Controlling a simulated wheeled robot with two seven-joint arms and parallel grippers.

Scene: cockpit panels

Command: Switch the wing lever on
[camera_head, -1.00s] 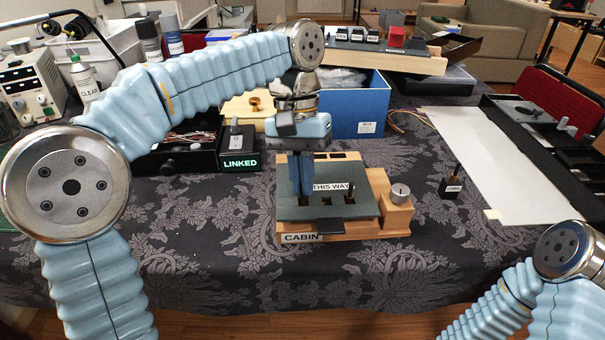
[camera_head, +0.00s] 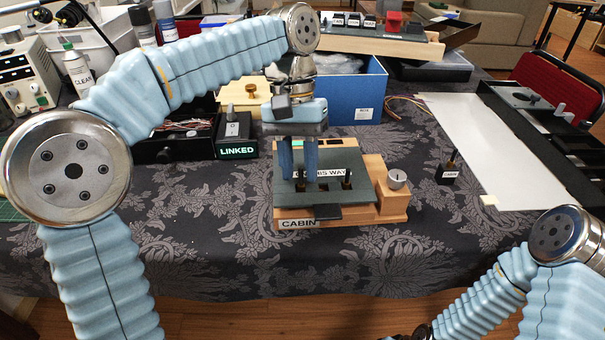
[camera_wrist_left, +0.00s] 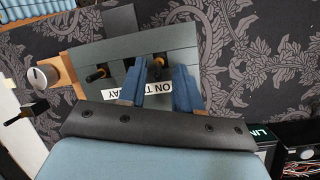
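A wooden-based panel marked CABIN (camera_head: 290,211) stands on the cloth-covered table. I cannot read which lever is the wing one. My left gripper (camera_head: 298,165) points down over the plate with its blue fingers apart. In the left wrist view, one lever (camera_wrist_left: 158,62) shows between the open fingers (camera_wrist_left: 160,90), and I cannot tell whether they touch it. Another lever (camera_wrist_left: 97,75) stands outside the fingers.
A round silver knob (camera_head: 397,179) sits on the panel's right side. A LINKED box (camera_head: 236,140) with a switch stands at the left. A blue box (camera_head: 356,97) is behind, and a small black block (camera_head: 447,175) is at the right. The cloth in front is clear.

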